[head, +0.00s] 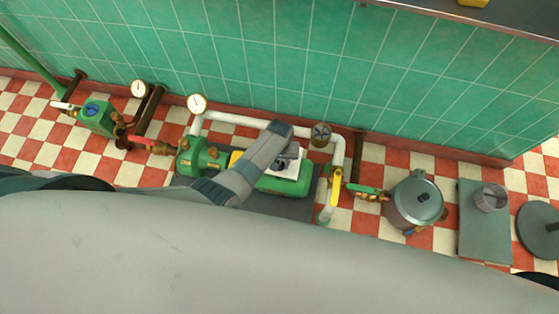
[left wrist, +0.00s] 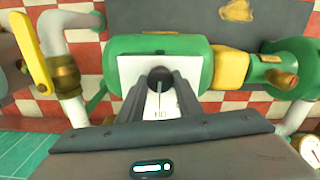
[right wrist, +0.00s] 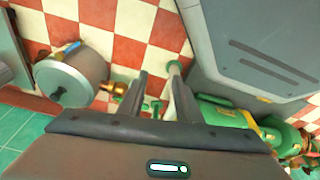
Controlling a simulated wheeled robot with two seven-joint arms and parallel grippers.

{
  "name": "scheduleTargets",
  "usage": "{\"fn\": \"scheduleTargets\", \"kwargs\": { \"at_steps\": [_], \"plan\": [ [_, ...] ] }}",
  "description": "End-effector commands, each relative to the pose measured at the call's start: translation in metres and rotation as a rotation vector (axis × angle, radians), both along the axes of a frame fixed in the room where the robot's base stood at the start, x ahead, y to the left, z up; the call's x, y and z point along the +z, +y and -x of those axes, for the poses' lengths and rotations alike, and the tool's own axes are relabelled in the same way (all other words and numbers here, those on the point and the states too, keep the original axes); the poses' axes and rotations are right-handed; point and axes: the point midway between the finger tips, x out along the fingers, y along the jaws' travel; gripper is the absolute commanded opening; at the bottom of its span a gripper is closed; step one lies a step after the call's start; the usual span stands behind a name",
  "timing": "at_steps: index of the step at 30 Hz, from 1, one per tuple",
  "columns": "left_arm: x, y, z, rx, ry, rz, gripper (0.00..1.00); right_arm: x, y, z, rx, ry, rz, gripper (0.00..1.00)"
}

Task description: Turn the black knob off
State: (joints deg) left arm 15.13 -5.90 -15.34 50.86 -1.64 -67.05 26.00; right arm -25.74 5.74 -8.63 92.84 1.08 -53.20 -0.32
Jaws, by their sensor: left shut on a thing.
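The black knob (left wrist: 160,78) sits on a white plate with small markings (left wrist: 130,72) on the side of a green pump housing (left wrist: 205,62). My left gripper (left wrist: 160,92) is shut on the knob, with one finger on each side of it. In the head view the left gripper (head: 287,157) reaches the white plate from above, and its fingers partly hide the knob. The markings are too small to read. My right gripper (right wrist: 157,75) is open and empty in the right wrist view, above the floor near the pipework. I do not see it in the head view.
White pipe (head: 245,121) runs behind the pump, with a gauge (head: 197,103) at its left and a round dark valve wheel (head: 321,134) at its right. A yellow lever (head: 336,188) stands right of the pump. A metal pot (head: 416,204) stands farther right.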

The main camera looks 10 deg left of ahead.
Motion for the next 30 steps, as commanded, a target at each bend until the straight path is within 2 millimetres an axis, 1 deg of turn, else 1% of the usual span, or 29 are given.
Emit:
{"fn": "scheduleTargets", "kwargs": {
  "at_steps": [3, 9, 21, 22, 24, 30],
  "plan": [
    [0.002, -0.001, -0.001, 0.054, -0.001, 0.002, 0.09, -0.007, -0.001, 0.002, 0.0, 0.001, 0.0, 0.31],
    [0.0, 0.0, -0.001, 0.101, -0.002, 0.001, 0.09, -0.013, -0.002, 0.005, -0.001, 0.001, 0.0, 0.31],
    [0.0, 0.0, -0.001, 0.109, -0.003, 0.0, 0.09, -0.015, -0.002, 0.005, 0.0, 0.001, 0.0, 0.31],
    [0.0, 0.0, -0.001, 0.108, -0.003, 0.0, 0.36, -0.015, -0.002, 0.005, 0.0, 0.001, 0.0, 0.31],
    [0.0, 0.0, -0.001, 0.108, -0.003, 0.0, 0.5, -0.015, -0.002, 0.005, 0.0, 0.001, 0.0, 0.31],
    [0.0, 0.0, -0.001, 0.108, -0.002, 0.0, 0.5, -0.015, -0.002, 0.005, 0.0, 0.001, 0.0, 0.31]
  ]
}}
